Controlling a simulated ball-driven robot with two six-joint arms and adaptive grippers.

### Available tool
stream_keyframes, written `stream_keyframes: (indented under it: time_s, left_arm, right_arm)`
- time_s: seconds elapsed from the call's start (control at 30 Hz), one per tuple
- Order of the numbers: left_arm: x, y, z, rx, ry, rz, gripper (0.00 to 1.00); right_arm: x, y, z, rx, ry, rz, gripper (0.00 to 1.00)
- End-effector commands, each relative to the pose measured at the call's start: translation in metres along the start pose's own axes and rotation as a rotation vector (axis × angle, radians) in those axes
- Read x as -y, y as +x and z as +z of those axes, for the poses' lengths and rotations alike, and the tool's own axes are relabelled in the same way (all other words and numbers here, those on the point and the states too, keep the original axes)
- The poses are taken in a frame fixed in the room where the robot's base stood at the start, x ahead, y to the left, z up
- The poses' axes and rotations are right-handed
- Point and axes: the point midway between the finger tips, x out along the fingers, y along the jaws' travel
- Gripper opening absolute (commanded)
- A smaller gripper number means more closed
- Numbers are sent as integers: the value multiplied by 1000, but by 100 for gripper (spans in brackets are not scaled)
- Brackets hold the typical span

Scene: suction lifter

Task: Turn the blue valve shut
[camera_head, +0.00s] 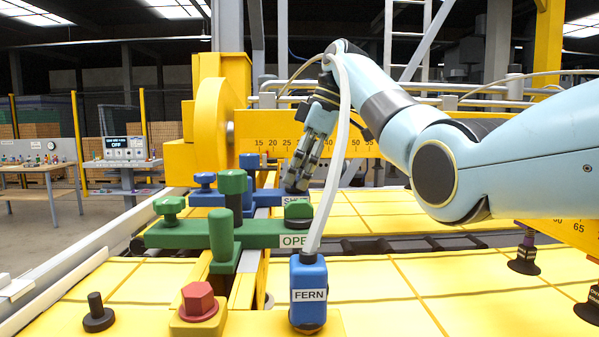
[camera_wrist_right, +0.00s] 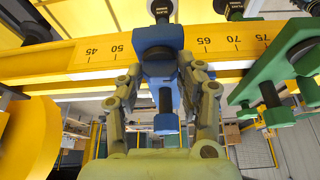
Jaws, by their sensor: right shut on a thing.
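The blue valve (camera_head: 207,197) is a blue bar with a round knob and an upright post, behind the green valve in the head view. A label, partly hidden and seeming to read SHUT, lies at its right end. My right gripper (camera_head: 297,182) reaches down over that right end. In the right wrist view the blue valve (camera_wrist_right: 160,40) runs up between my fingers (camera_wrist_right: 165,85), which are shut on it. A blue knob (camera_wrist_right: 166,123) shows between the fingers. The exact finger contact is partly hidden in the head view. My left gripper is not in view.
The green valve (camera_head: 180,236), labelled OPEN, stands just in front, with upright green posts. A blue block labelled FERN (camera_head: 308,280), a red hex knob (camera_head: 199,300) and a black knob (camera_head: 98,314) are nearer. A yellow scale beam (camera_head: 262,145) runs behind. Yellow panels spread to the right.

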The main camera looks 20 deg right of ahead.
Motion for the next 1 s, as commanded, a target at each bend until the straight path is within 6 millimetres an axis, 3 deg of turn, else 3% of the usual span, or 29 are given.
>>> stream_keyframes:
  time_s: [0.73, 0.77, 0.9, 1.0]
  left_arm:
    - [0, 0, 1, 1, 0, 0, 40]
    - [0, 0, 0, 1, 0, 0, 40]
    - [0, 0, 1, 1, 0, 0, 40]
    - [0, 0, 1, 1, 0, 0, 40]
  right_arm:
    - [-1, 0, 0, 1, -80, -32, 4]
    - [-1, 0, 0, 1, -80, -32, 39]
    - [-1, 0, 0, 1, -80, -32, 57]
    - [-1, 0, 0, 1, -79, -32, 60]
